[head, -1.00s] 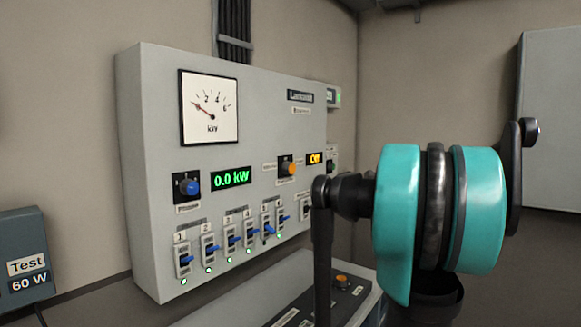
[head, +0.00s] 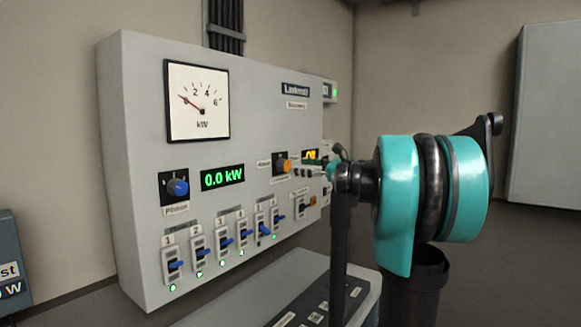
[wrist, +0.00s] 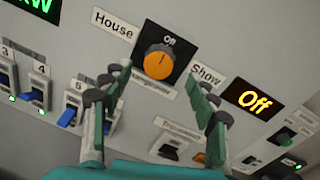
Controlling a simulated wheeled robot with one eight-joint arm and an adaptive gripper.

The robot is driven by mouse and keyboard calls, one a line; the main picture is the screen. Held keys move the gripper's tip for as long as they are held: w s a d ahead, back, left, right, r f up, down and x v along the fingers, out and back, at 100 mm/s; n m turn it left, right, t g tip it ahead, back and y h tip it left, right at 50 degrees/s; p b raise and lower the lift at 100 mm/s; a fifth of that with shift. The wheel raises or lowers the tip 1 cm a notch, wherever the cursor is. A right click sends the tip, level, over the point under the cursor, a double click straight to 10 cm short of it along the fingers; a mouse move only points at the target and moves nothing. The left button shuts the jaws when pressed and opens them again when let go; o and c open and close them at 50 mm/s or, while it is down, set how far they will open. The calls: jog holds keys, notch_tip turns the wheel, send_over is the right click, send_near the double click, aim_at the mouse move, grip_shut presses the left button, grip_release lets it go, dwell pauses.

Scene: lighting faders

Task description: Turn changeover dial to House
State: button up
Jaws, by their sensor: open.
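The changeover dial (wrist: 158,62) is an orange knob on a black plate, its mark pointing up toward Off. The House label (wrist: 114,23) is on its left and the Show label (wrist: 206,74) on its right. The amber display (wrist: 255,99) reads Off. The dial also shows in the head view (head: 285,166), left of my gripper (head: 328,166). In the wrist view my gripper (wrist: 160,76) is open and empty, its fingertips spread either side of the dial's lower part. I cannot tell how far they stand from the panel.
The grey panel (head: 130,120) also carries a kW meter (head: 198,102), a green 0.0 kW display (head: 222,177), a blue knob (head: 178,187) and a row of several blue faders (head: 221,238). A sloped desk (head: 255,295) juts out below.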

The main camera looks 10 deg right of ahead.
aim_at(287, 166)
jog(key=shift+x, duration=2.5)
jog(key=c, duration=1.2)
jog(key=shift+o, duration=0.2)
jog(key=n, duration=0.6)
jog(key=shift+s, duration=0.15)
jog(key=n+h, duration=0.1)
jog(key=n, duration=0.4)
jog(key=shift+a, duration=0.15)
jog(key=shift+n, duration=0.4)
jog(key=shift+f, duration=0.1)
